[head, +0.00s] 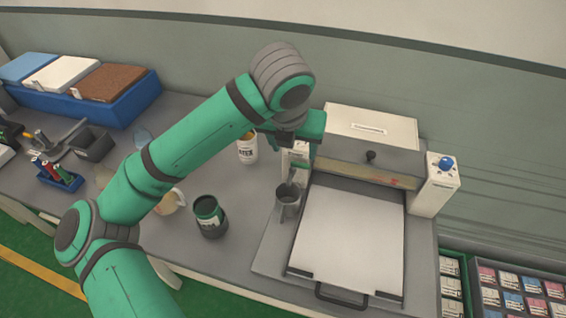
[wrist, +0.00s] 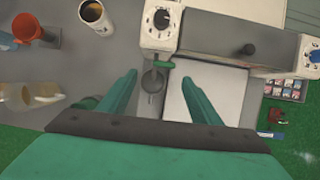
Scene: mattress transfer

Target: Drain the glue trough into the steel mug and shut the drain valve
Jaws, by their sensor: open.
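The glue trough (head: 372,176) is a long grey bar across the gluing machine, between two white end boxes. It also shows in the wrist view (wrist: 215,43). The steel mug (head: 288,208) stands at its left end, below a small grey drain fitting (head: 291,183). In the wrist view the mug (wrist: 152,84) shows between the fingers, partly covered by the fitting. The valve's exact setting and the mug's contents cannot be told. My gripper (wrist: 156,92) is open and empty, its fingers apart above the mug and drain area. In the head view my arm partly hides the left end box.
A white sheet (head: 350,238) lies on the machine bed. A white glue tub (head: 247,148), a dark green can (head: 210,216) and a pale mug (head: 168,203) stand to the left. Sample trays (head: 510,285) lie at right.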

